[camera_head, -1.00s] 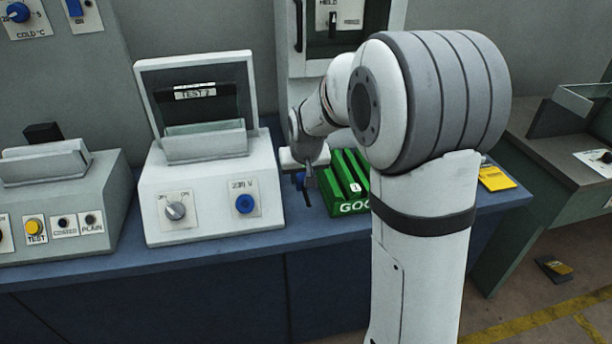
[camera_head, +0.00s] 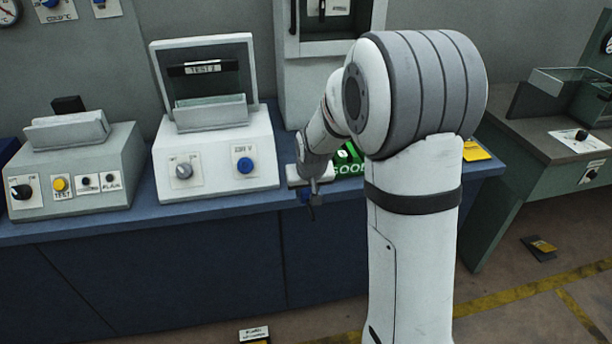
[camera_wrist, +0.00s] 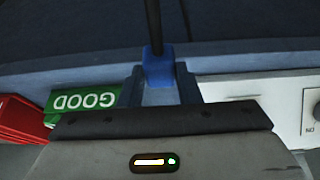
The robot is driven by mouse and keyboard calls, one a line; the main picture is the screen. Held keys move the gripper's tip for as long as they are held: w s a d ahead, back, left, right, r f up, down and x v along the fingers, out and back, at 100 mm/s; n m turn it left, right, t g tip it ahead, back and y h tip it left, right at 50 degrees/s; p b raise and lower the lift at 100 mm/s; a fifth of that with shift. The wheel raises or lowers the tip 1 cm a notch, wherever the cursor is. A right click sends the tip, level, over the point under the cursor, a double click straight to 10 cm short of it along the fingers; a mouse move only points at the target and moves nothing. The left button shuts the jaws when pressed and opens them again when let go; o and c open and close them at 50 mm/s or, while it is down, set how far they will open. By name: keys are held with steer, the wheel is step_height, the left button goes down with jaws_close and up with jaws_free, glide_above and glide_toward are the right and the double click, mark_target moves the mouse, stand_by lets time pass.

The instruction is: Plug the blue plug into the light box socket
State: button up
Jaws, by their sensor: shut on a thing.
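My gripper (camera_head: 312,190) is at the front edge of the blue bench, to the right of the light box (camera_head: 205,205). In the wrist view my gripper (camera_wrist: 160,88) is shut on the blue plug (camera_wrist: 158,66), from which a dark cord (camera_wrist: 152,22) runs up out of the picture. The plug is small and hard to make out in the head view. The light box is white with a tilted open top, a knob (camera_head: 184,170) and a blue round socket (camera_head: 245,165) on its front. Nothing is in the socket. The plug is apart from it.
A green GOOD rack (camera_head: 349,168) stands behind and right of my gripper, partly hidden by my arm. It also shows in the wrist view (camera_wrist: 85,101), beside a red rack (camera_wrist: 22,120). A grey tester (camera_head: 75,165) stands left of the light box. The bench front is clear.

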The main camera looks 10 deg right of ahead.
steer(key=s+f, duration=0.3)
steer(key=f, duration=0.4)
steer(key=s+d+f, duration=0.1)
steer(key=s+f, duration=0.2)
steer(key=f, duration=0.5)
steer(key=shift+s+d, duration=0.2)
steer(key=shift+s, duration=0.2)
